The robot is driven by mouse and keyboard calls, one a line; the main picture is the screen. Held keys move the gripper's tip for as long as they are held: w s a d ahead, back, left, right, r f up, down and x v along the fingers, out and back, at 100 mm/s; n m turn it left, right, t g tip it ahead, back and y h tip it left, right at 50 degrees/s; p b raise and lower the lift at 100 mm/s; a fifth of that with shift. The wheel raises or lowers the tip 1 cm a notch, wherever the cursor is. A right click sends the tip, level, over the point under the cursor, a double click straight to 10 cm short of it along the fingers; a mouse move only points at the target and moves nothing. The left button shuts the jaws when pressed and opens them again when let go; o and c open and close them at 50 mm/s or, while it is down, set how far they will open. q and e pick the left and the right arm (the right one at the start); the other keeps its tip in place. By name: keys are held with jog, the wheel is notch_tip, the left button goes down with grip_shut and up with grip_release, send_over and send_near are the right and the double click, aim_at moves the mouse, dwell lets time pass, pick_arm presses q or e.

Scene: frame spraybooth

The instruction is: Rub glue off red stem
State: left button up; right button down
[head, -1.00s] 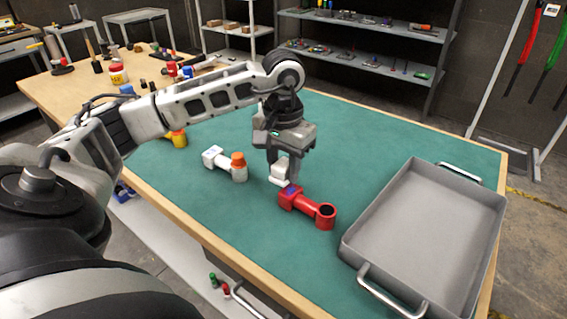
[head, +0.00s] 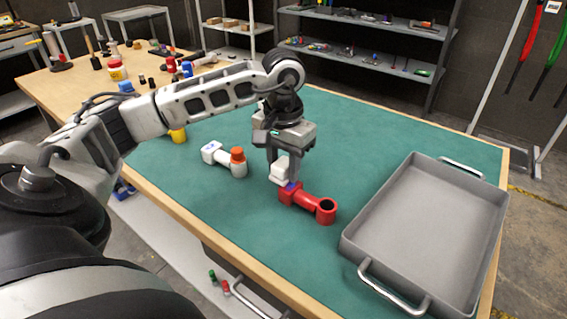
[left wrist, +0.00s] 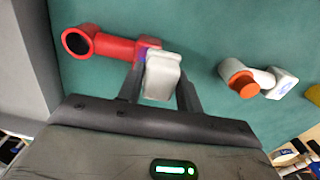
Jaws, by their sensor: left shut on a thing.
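The red stem (head: 308,202) lies on the green table mat, with a square block at one end and a round open socket at the other. A purple-blue glue patch (head: 291,186) shows on its square end, and also in the left wrist view (left wrist: 150,44). My left gripper (head: 283,172) is shut on a white block (head: 279,174), pointing down at the stem's square end. In the left wrist view the white block (left wrist: 162,77) sits between the fingers and partly covers that end; I cannot tell whether it touches. My right gripper is not in view.
A white stem with an orange end (head: 226,160) lies to the left on the mat (head: 400,137). A large grey tray (head: 443,170) with handles stands at the right. A yellow piece (head: 178,135) is behind my arm. Bottles and tools crowd the table's far left.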

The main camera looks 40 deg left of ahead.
pick_arm(q)
jog(key=shift+f+b, duration=0.35)
jog(key=shift+f, duration=0.15)
